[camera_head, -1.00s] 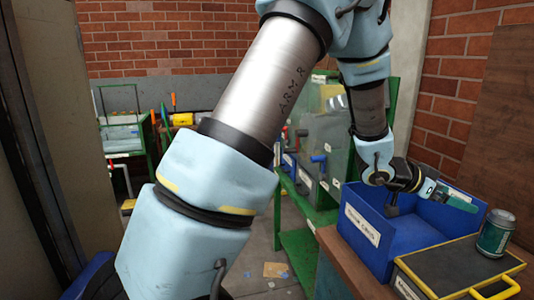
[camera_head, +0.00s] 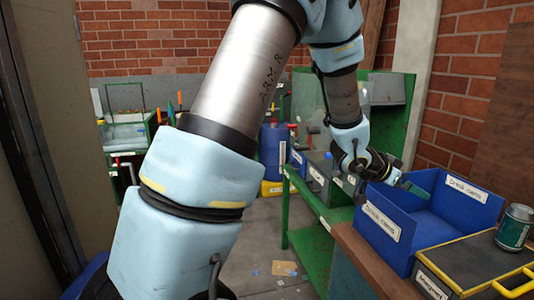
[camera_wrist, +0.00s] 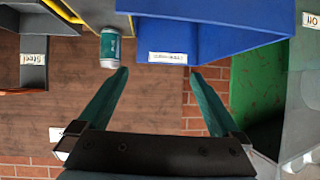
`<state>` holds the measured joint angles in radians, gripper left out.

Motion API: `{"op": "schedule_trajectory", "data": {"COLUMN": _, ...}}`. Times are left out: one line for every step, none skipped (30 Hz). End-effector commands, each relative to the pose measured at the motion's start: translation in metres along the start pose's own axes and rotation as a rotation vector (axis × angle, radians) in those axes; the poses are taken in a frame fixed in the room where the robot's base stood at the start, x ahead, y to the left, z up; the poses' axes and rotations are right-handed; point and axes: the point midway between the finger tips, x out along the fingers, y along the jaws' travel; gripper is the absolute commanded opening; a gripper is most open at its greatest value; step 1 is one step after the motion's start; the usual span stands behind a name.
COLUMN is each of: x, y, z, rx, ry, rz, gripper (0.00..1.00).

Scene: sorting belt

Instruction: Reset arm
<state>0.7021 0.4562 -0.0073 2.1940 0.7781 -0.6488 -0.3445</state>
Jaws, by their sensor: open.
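My gripper (camera_wrist: 156,84) is open and empty, with its two teal fingers spread apart in the wrist view. In the head view my gripper (camera_head: 408,189) is at the left side of the blue bin labelled "Drink cans" (camera_head: 412,238), by its rim. The bin also shows in the wrist view (camera_wrist: 225,35), beyond the fingertips. A teal and silver can (camera_head: 514,228) stands upright at the right of the bin; in the wrist view the can (camera_wrist: 110,48) is near the left fingertip but apart from it.
A dark box with yellow edging (camera_head: 465,268) stands in front of the bin on the wooden bench (camera_head: 372,262). A green rack (camera_head: 312,225) stands left of the bench. A blue drum (camera_head: 272,150) is farther back. The floor between has a few scraps.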

Motion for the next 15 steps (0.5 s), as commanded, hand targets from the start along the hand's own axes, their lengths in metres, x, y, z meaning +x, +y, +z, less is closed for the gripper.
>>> {"op": "schedule_trajectory", "data": {"x": -0.006, "y": -0.014, "z": 0.009, "rx": -0.016, "ry": -0.020, "rz": -0.039, "gripper": 1.00}}
{"op": "schedule_trajectory", "data": {"x": -0.011, "y": -0.023, "z": 0.016, "rx": -0.029, "ry": -0.038, "rz": -0.067, "gripper": 1.00}}
{"op": "schedule_trajectory", "data": {"x": -0.018, "y": -0.033, "z": 0.024, "rx": -0.045, "ry": -0.060, "rz": -0.099, "gripper": 1.00}}
{"op": "schedule_trajectory", "data": {"x": -0.024, "y": -0.043, "z": 0.031, "rx": -0.059, "ry": -0.079, "rz": -0.128, "gripper": 1.00}}
{"op": "schedule_trajectory", "data": {"x": -0.030, "y": -0.051, "z": 0.038, "rx": -0.074, "ry": -0.098, "rz": -0.156, "gripper": 1.00}}
{"op": "schedule_trajectory", "data": {"x": -0.041, "y": -0.065, "z": 0.050, "rx": -0.099, "ry": -0.129, "rz": -0.199, "gripper": 1.00}}
{"op": "schedule_trajectory", "data": {"x": -0.050, "y": -0.074, "z": 0.060, "rx": -0.119, "ry": -0.154, "rz": -0.231, "gripper": 1.00}}
{"op": "schedule_trajectory", "data": {"x": -0.061, "y": -0.085, "z": 0.072, "rx": -0.145, "ry": -0.184, "rz": -0.269, "gripper": 1.00}}
{"op": "schedule_trajectory", "data": {"x": -0.077, "y": -0.098, "z": 0.089, "rx": -0.184, "ry": -0.228, "rz": -0.320, "gripper": 1.00}}
{"op": "schedule_trajectory", "data": {"x": -0.090, "y": -0.107, "z": 0.103, "rx": -0.215, "ry": -0.262, "rz": -0.359, "gripper": 1.00}}
{"op": "schedule_trajectory", "data": {"x": -0.105, "y": -0.115, "z": 0.118, "rx": -0.251, "ry": -0.301, "rz": -0.397, "gripper": 1.00}}
{"op": "schedule_trajectory", "data": {"x": -0.125, "y": -0.123, "z": 0.138, "rx": -0.301, "ry": -0.350, "rz": -0.445, "gripper": 1.00}}
{"op": "schedule_trajectory", "data": {"x": -0.140, "y": -0.128, "z": 0.154, "rx": -0.342, "ry": -0.390, "rz": -0.478, "gripper": 1.00}}
{"op": "schedule_trajectory", "data": {"x": -0.156, "y": -0.131, "z": 0.169, "rx": -0.384, "ry": -0.427, "rz": -0.509, "gripper": 1.00}}
{"op": "schedule_trajectory", "data": {"x": -0.177, "y": -0.133, "z": 0.189, "rx": -0.445, "ry": -0.478, "rz": -0.546, "gripper": 1.00}}
